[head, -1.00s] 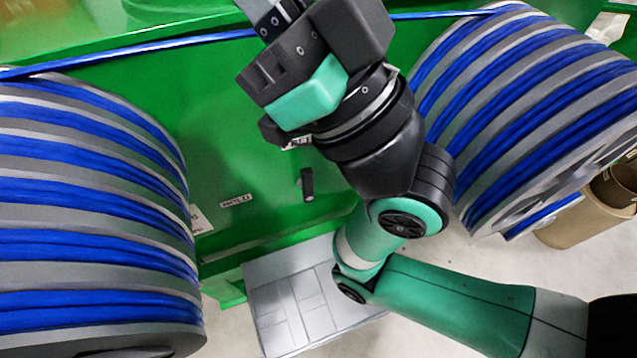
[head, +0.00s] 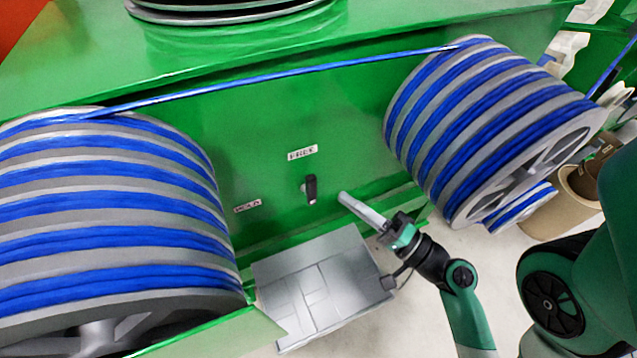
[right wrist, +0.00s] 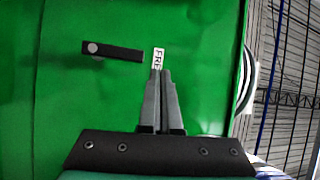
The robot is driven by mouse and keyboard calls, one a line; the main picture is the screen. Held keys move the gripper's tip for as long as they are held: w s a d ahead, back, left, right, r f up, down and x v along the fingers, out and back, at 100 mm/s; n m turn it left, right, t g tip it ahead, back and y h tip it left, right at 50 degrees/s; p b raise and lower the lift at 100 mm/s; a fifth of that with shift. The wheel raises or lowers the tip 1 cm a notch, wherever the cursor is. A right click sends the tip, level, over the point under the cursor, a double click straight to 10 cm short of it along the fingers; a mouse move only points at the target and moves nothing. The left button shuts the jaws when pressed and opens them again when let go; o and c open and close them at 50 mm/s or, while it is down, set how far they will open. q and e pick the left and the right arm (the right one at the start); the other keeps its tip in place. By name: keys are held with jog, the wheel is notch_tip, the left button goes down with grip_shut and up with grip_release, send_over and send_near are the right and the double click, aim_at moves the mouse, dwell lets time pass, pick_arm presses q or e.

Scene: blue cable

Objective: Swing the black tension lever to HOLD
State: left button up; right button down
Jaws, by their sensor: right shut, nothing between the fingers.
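The black tension lever (head: 311,189) is on the green panel (head: 260,170), its free end pointing up toward the FREE label (head: 302,152). The HOLD label (head: 247,206) is to the lever's lower left. My right gripper (head: 345,198) is shut and empty, to the right of the lever and apart from it. In the right wrist view the closed fingertips (right wrist: 160,74) are just below the FREE label (right wrist: 158,58), and the lever (right wrist: 112,51) is to their upper left. My left gripper is not in view.
Large reels of blue cable stand at left (head: 100,215) and right (head: 490,125), with a taut blue cable (head: 280,76) running between them above the lever. A grey slab (head: 315,280) is below the panel. The panel around the lever is clear.

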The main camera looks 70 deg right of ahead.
aim_at(309, 186)
jog(key=s+d+f+m+g+h+p, duration=0.1)
jog(key=s+f+m+g+h, duration=0.2)
jog(key=s+m+g+h, duration=0.1)
jog(key=shift+s+d+f+m, duration=0.2)
jog(key=shift+s+d+m, duration=0.25)
jog(key=shift+s, duration=0.25)
jog(key=shift+a, duration=0.1)
jog(key=w+d+p, duration=0.2)
jog(key=w+p, duration=0.9)
jog(key=p, duration=0.1)
jog(key=shift+w+d+p, duration=0.2)
jog(key=shift+p, duration=0.2)
